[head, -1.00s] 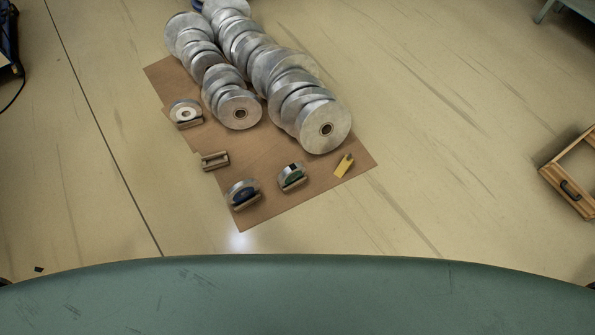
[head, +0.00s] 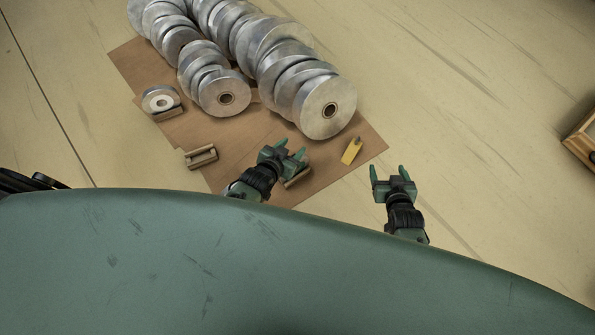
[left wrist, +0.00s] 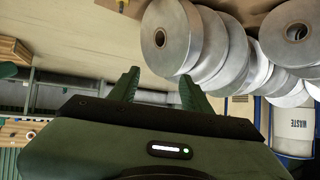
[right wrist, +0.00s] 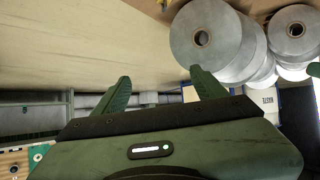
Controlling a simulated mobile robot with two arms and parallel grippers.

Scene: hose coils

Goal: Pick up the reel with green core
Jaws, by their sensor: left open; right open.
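The reel with the green core does not show now; my left gripper (head: 290,148) covers the spot where it stood. Part of a wooden cradle (head: 297,178) shows beside that gripper. My left gripper is open over the brown mat (head: 235,150), and no reel shows between its fingers, also in the left wrist view (left wrist: 159,75). My right gripper (head: 388,168) is open and empty above the floor, right of the mat; its spread fingers show in the right wrist view (right wrist: 161,76). The blue-core reel is hidden behind my arm or body.
Two rows of large silver reels (head: 325,107) stand at the back of the mat. A white-core reel (head: 160,100) sits in a cradle at left. An empty cradle (head: 200,157) and a yellow block (head: 352,150) lie nearby. A wooden frame (head: 583,140) stands far right.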

